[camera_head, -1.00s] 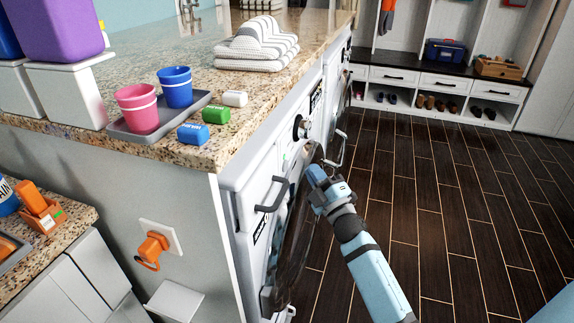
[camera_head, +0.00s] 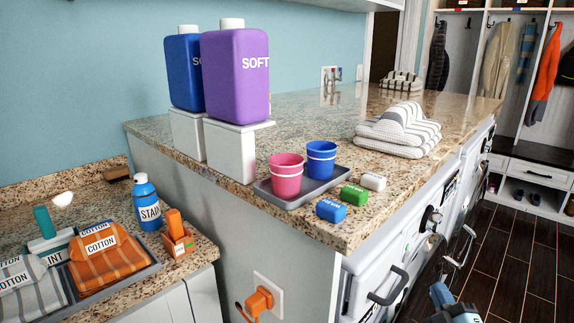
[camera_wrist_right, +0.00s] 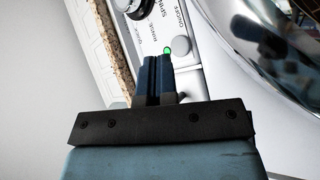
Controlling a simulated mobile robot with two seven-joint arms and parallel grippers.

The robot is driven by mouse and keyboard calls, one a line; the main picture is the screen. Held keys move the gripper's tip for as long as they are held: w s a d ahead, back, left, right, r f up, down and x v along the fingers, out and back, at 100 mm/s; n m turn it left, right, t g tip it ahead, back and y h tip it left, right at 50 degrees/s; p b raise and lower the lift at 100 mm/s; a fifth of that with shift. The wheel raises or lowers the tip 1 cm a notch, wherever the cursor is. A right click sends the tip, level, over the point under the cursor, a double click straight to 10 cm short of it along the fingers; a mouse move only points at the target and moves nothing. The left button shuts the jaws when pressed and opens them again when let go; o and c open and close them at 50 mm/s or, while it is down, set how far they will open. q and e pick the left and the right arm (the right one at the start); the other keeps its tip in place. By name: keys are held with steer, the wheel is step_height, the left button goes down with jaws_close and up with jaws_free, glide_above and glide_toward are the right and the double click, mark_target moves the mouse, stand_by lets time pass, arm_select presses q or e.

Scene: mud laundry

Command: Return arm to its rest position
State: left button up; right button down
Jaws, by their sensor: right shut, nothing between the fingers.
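My right gripper (camera_head: 448,302) shows at the bottom right of the head view, in front of the washer (camera_head: 362,285), with part of it cut off by the lower edge. In the right wrist view its two dark fingers (camera_wrist_right: 157,75) are together with nothing between them. They point towards the washer's control panel (camera_wrist_right: 150,30), close to a green light (camera_wrist_right: 167,50) and a grey round button (camera_wrist_right: 180,46). Whether they touch the panel I cannot tell. My left gripper is in neither view.
The granite counter (camera_head: 305,115) carries purple (camera_head: 236,85) and blue (camera_head: 182,75) bottles, a tray (camera_head: 262,187) with two cups, several small blocks and folded towels (camera_head: 398,130). The washer handle (camera_head: 388,288) sticks out near my right gripper. Dark floor (camera_head: 500,260) lies open at right.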

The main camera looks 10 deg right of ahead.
steer(key=s+a+f+m+g+y, duration=0.2)
steer(key=s+a+f+m+g, duration=0.4)
steer(key=s+a, duration=0.45)
steer(key=s+a+f+m+g+y, duration=0.3)
steer(key=s+a+f+g, duration=0.1)
steer(key=s+a+f, duration=0.55)
arm_select(q)
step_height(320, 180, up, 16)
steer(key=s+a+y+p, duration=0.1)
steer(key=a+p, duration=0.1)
steer(key=p, duration=2.5)
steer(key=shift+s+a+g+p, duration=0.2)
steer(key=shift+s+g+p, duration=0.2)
arm_select(e)
step_height(320, 180, up, 18)
steer(key=s+d+g+h, duration=0.1)
steer(key=s, duration=0.1)
steer(key=shift+r, duration=0.2)
steer(key=shift+d+f, duration=0.1)
